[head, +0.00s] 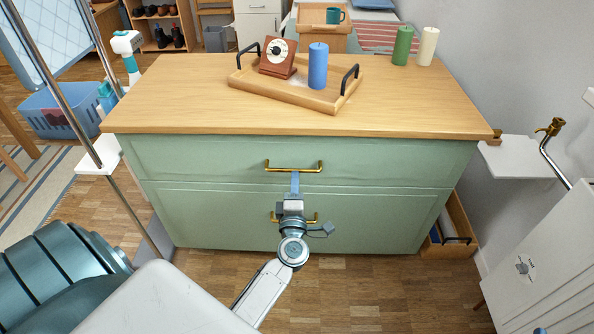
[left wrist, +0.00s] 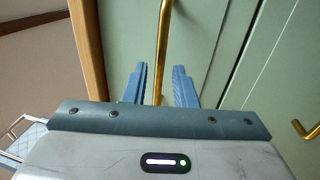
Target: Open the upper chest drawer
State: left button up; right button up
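The green chest has a wooden top (head: 200,90). Its upper drawer (head: 200,160) is closed, with a brass bar handle (head: 270,166) across its front. My left gripper (head: 295,180) is at the middle of this handle. In the left wrist view, the handle (left wrist: 163,45) runs between the two blue fingers of my left gripper (left wrist: 158,84), with a gap visible on each side. The gripper is open. Whether the fingertips reach past the bar is hard to tell. My right gripper is in neither view.
The lower drawer (head: 200,215) is closed; my left wrist partly hides its handle (head: 314,218). On top stand a wooden tray (head: 300,97) with a clock (head: 278,57) and blue candle (head: 318,66), plus green (head: 402,46) and white candles (head: 427,47). Floor before the chest is clear.

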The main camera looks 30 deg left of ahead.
pick_arm(q)
jog(key=shift+x, duration=2.25)
jog(key=shift+c, duration=0.3)
grip_shut()
